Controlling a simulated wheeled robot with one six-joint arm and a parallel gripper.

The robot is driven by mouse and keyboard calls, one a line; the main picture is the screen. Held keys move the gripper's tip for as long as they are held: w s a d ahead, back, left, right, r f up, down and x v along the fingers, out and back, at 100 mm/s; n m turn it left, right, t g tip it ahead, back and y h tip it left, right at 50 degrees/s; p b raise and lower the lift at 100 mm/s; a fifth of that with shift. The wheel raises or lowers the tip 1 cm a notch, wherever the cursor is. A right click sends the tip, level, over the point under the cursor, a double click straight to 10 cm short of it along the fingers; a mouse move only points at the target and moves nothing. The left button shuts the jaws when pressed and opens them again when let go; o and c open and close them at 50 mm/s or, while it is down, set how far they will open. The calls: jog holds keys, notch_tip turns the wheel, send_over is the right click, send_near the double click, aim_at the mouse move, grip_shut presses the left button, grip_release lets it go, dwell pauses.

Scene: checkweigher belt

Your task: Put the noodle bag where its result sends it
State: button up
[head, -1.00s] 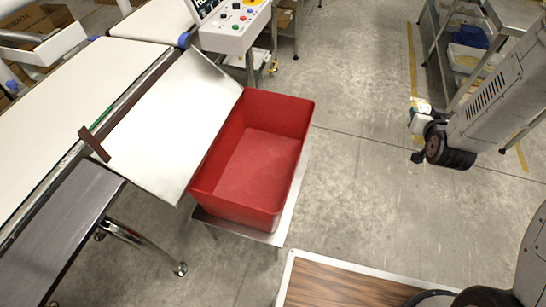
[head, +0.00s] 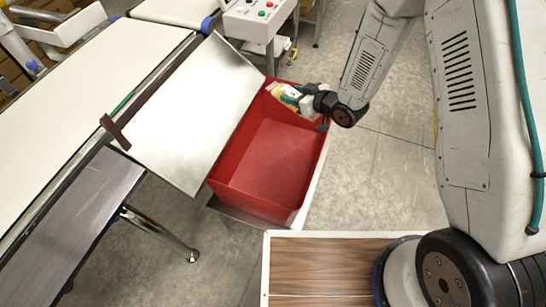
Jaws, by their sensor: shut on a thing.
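My gripper (head: 308,101) is at the far right corner of the red bin (head: 262,160), shut on the noodle bag (head: 290,93). The bag shows as a small pale yellow and white pack with some green, partly hidden by the gripper. It appears over the bin's far end; I cannot tell its exact height above the rim. The bin's visible floor is bare.
A sloping metal chute (head: 190,115) leads from the white belt (head: 95,80) to the bin. A control box (head: 258,14) with coloured buttons stands behind. A wood-topped surface (head: 325,266) lies in front, and open concrete floor is to the right.

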jog(key=s+a+f+n+g+y, duration=0.1)
jog(key=a+f, duration=0.2)
jog(key=f, duration=0.4)
jog(key=shift+s+a+f+n+g, duration=0.3)
jog(key=shift+s+f+n, duration=0.05)
jog(key=shift+n, duration=0.05)
jog(key=o, duration=1.3)
jog(key=v, duration=0.8)
jog(key=shift+f, duration=0.15)
